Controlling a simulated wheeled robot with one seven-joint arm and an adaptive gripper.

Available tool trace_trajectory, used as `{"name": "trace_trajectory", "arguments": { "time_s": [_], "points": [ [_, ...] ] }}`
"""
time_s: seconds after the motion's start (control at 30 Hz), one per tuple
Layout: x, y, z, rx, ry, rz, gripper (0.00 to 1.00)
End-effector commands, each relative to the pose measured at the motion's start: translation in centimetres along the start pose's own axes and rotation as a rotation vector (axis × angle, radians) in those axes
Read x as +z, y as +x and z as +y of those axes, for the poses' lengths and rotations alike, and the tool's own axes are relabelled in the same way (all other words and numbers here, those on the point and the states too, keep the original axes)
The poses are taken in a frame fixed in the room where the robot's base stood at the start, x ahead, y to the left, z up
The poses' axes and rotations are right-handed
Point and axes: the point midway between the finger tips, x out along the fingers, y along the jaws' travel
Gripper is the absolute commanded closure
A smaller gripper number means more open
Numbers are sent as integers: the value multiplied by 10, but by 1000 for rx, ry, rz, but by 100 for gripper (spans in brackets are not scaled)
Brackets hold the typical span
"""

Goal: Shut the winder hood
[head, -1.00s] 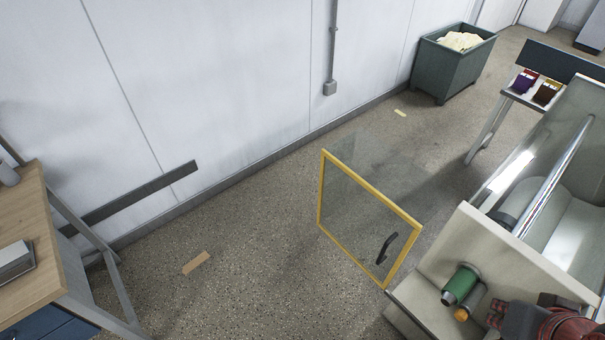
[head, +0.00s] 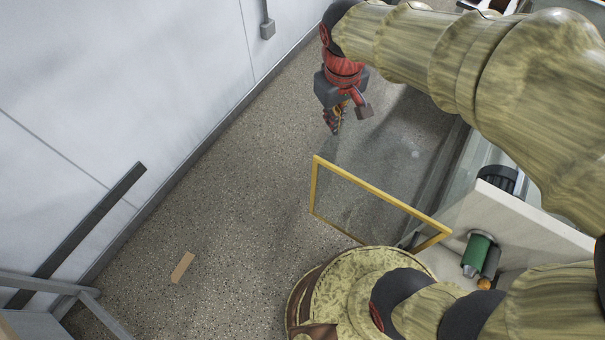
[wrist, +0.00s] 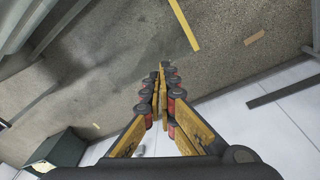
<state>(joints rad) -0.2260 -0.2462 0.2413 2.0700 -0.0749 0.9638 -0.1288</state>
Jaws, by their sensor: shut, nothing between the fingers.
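The winder hood (head: 380,194) is a clear panel in a yellow frame. It stands swung out from the cream winder body (head: 535,222), over the floor to its left. One yellow edge of the hood also shows at the top of the wrist view (wrist: 184,24). My gripper (head: 336,130) is shut and empty, beyond the hood's far upper corner in the head view and apart from the yellow frame. Its closed fingers show in the wrist view (wrist: 161,70). I cannot make out the hood's dark handle now.
A green cylinder (head: 478,252) sticks out from the winder's side. The white wall (head: 110,90) runs along the left, with a dark rail (head: 85,232) near it. A dark green bin (wrist: 62,150) shows in the wrist view. The floor between wall and hood is clear except a tan strip (head: 183,267).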

Motion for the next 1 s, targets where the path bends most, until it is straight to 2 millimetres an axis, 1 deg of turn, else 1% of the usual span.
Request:
{"name": "trace_trajectory", "arguments": {
  "time_s": [0.03, 0.17, 0.2, 0.27, 0.4, 0.5, 0.6, 0.7, 0.83, 1.0],
  "points": [
    [-13, 11, -7, -4, -42, -41, 100],
    [-40, 44, -26, -8, -147, -132, 100],
    [-47, 56, -32, -9, -177, -158, 100],
    [-57, 74, -43, -10, -226, -198, 100],
    [-72, 119, -69, -10, -338, -293, 100],
    [-77, 150, -86, -9, -406, -352, 100],
    [-78, 175, -100, -7, -463, -397, 100],
    [-78, 193, -109, -6, -501, -428, 100],
    [-77, 206, -115, -6, -526, -449, 100],
    [-71, 220, -115, -6, -530, -454, 100]
  ]
}}
